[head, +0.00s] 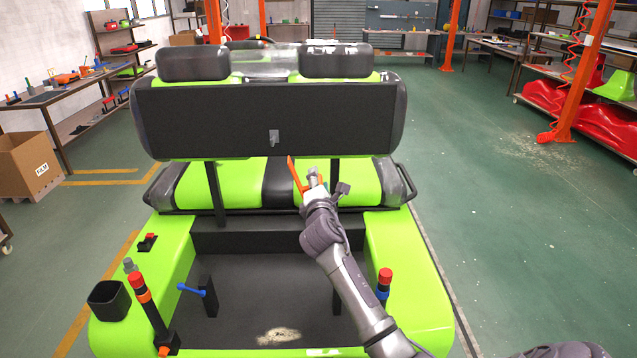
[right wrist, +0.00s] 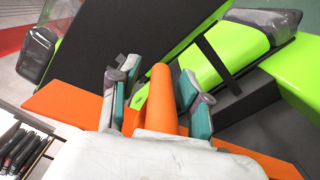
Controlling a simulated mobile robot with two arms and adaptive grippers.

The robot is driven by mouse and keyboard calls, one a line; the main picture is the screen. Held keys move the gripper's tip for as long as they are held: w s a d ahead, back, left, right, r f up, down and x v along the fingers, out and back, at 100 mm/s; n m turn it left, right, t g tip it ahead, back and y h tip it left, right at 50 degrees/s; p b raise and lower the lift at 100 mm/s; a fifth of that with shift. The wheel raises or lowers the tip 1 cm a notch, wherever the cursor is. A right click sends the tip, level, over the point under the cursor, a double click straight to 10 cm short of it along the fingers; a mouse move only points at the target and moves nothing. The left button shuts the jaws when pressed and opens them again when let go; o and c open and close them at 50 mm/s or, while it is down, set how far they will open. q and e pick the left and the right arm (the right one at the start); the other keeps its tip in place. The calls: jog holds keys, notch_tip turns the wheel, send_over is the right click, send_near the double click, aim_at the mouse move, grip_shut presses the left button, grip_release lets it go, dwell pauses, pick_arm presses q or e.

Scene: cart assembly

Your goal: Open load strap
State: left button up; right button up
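My right gripper (head: 327,182) is over the cart (head: 425,290), just in front of its green and black seat. In the right wrist view the teal-padded fingers (right wrist: 160,95) stand apart on either side of an upright orange piece (right wrist: 160,90); I see no firm grip on it. A flat orange band (right wrist: 68,104) spreads to both sides behind the fingers. A thin orange strip (head: 294,174) shows left of the gripper in the head view. I cannot tell whether these orange parts are the load strap; no strap is clearly recognisable. My left gripper is out of view.
The black backrest panel (head: 220,115) and its posts stand close beyond the gripper. A red-topped lever (head: 147,300), a black cup (head: 109,299) and a blue-handled post (head: 208,296) are at the cart's near left. A red-topped post (head: 384,282) is at right. Green floor (head: 500,200) is open at right.

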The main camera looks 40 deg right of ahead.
jog(key=shift+f, duration=0.1)
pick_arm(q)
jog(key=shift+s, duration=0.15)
pick_arm(e)
jog(key=v, duration=1.2)
